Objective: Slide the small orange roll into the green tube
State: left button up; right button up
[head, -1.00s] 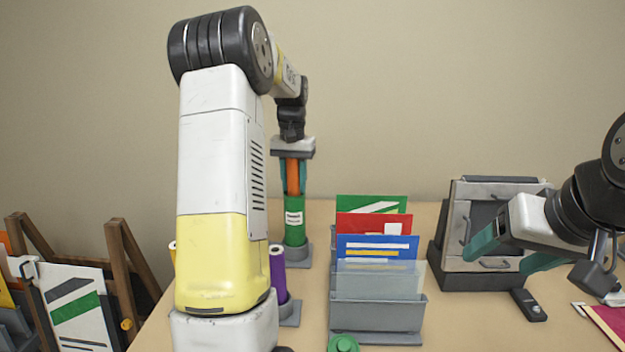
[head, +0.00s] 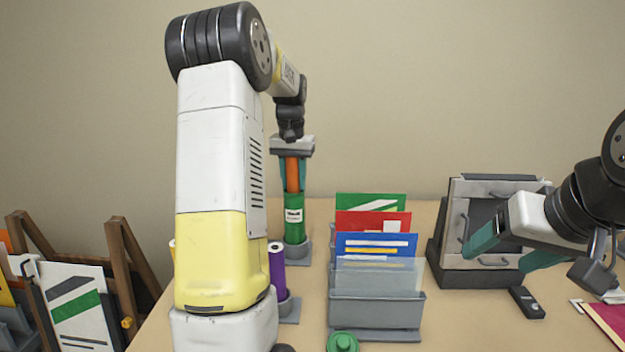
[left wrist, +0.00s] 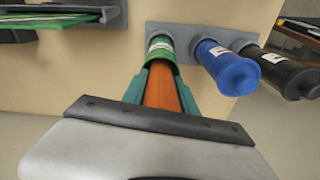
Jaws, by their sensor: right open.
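The small orange roll (head: 292,174) stands upright, with its lower end at the mouth of the green tube (head: 294,228). How deep it sits inside is hidden. My left gripper (head: 293,184) points down over the tube, its teal fingers on either side of the roll and seemingly closed against it. In the left wrist view the orange roll (left wrist: 163,93) runs between the fingers into the green tube (left wrist: 160,52), roughly in line with it. The tube stands upright in a grey holder. My right gripper (head: 500,255) is open and empty at the right, before a grey framed unit.
A blue tube (left wrist: 229,72) and a black tube (left wrist: 290,76) stand beside the green one. A purple roll (head: 277,268) stands nearer. A grey rack (head: 377,312) of coloured folders is to the right, with a green cap (head: 342,342) before it. My left arm hides part of the table.

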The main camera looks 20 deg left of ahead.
pick_arm(q)
jog(key=shift+s+r, duration=0.15)
jog(key=shift+r, duration=1.8)
jog(key=shift+s+r, duration=0.1)
jog(key=shift+r, duration=1.85)
